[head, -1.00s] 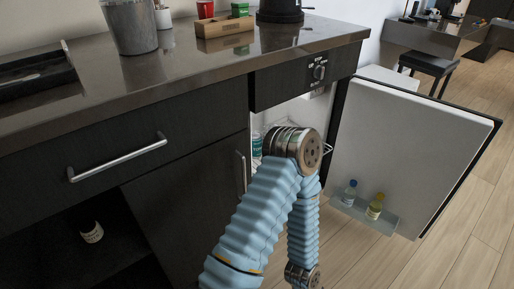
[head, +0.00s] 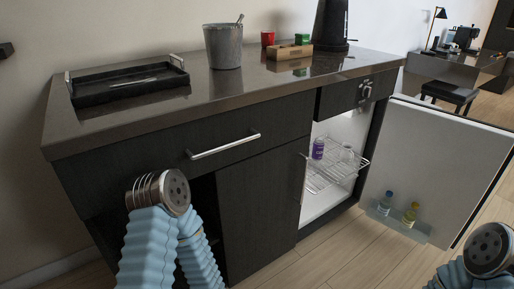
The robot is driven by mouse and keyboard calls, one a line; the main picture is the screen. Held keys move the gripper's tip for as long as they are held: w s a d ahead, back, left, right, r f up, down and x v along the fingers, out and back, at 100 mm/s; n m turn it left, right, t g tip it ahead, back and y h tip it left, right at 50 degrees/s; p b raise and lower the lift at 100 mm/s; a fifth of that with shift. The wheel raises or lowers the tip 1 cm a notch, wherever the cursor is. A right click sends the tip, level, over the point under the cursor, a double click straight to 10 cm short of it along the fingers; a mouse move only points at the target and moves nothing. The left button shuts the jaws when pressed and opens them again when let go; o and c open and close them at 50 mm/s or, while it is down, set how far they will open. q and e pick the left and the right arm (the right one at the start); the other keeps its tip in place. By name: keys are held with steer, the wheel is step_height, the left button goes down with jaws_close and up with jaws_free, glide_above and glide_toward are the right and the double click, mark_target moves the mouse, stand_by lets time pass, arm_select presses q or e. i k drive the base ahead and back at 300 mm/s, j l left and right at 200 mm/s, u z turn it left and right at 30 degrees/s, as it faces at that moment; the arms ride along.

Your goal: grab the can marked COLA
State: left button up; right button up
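The mini fridge stands open in the cabinet at the right. On its pulled-out wire shelf (head: 325,176), a small purple can or bottle (head: 318,148) stands upright at the left. A clear, glass-like item (head: 347,155) stands to its right. I cannot read any label, so I cannot tell whether either is the COLA can. My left arm bends in front of the cabinet's left part, and its gripper is out of view. Only a joint of my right arm shows at the lower right corner; its gripper is out of view too.
The open fridge door (head: 437,160) stands at the right, with a blue bottle (head: 386,203) and a yellow bottle (head: 411,214) in its low rack. The counter (head: 150,116) holds a black tray (head: 120,92), an ice bucket (head: 224,48) and a wooden box (head: 289,52). Floor before the fridge is clear.

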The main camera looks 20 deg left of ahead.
mark_target(319, 143)
steer(key=i+l+u, duration=0.2)
steer(key=l, duration=0.4)
steer(key=l+u, duration=0.25)
steer(key=l, duration=0.3)
steer(key=i+l+u, duration=0.2)
steer(key=l, duration=0.45)
steer(key=z, duration=0.4)
steer(key=j+z, duration=0.1)
steer(key=z, duration=1.1)
steer(key=k+j, duration=0.05)
